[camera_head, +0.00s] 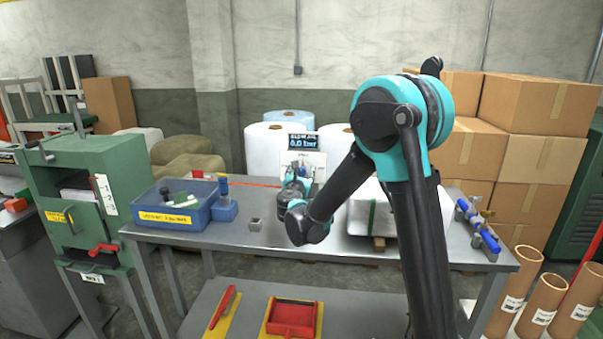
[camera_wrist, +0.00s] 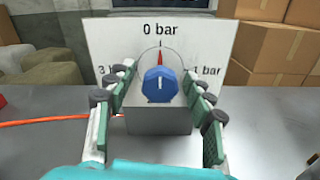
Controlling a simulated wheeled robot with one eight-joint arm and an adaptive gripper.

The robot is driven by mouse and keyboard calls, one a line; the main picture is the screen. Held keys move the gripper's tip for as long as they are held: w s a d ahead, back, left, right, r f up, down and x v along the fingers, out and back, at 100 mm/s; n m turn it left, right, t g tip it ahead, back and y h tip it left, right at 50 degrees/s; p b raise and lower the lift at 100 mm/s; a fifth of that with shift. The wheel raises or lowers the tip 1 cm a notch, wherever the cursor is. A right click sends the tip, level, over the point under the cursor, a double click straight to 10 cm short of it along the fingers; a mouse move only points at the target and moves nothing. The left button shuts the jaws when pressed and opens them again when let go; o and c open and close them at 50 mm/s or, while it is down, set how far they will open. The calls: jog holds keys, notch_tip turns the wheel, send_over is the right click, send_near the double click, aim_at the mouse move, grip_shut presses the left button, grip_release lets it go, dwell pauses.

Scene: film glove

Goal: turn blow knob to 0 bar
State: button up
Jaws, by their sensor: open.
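A red pointer and the knob's white mark point up towards 0 bar. My gripper (camera_wrist: 161,92) is open, with a finger on each side of the knob and gaps between. In the head view, my arm partly hides the box and panel (camera_head: 312,160), below a dark display reading about 0.0 bar (camera_head: 303,142).
A blue bin (camera_head: 165,214) stands at the left of the metal table (camera_head: 240,240). A small grey block (camera_head: 255,224) lies left of my gripper. White rolls and cardboard boxes (camera_head: 535,105) stand behind.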

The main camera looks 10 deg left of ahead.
jog(key=s, duration=1.2)
jog(key=shift+a, duration=0.15)
